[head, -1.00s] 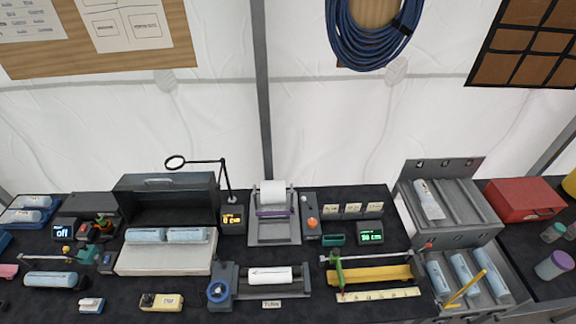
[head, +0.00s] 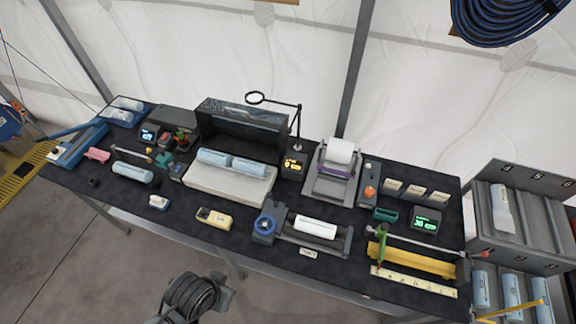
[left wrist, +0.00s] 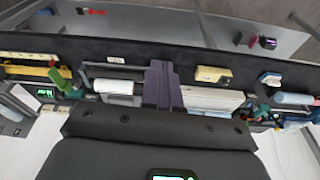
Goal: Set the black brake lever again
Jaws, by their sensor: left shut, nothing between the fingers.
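I cannot single out the black brake lever with certainty. The roller stand (head: 312,228) has a blue handwheel (head: 265,225) at its left end and carries a white roll (head: 316,226); a dark part (head: 280,216) stands by the wheel, but its kind is too small to tell. In the left wrist view, my left gripper (left wrist: 161,66) is shut and empty, its dark purple fingers together, in front of the bench items. The white roll also shows there (left wrist: 118,86), left of the fingers. My right gripper is in neither view.
A grey open case with a pale padded bed (head: 225,184) stands left of the roller stand. A yellow and black box (head: 214,218) lies near the front edge. A yellow trough (head: 415,262) and a ruler (head: 413,282) are to the right. Open floor (head: 110,270) lies before the bench.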

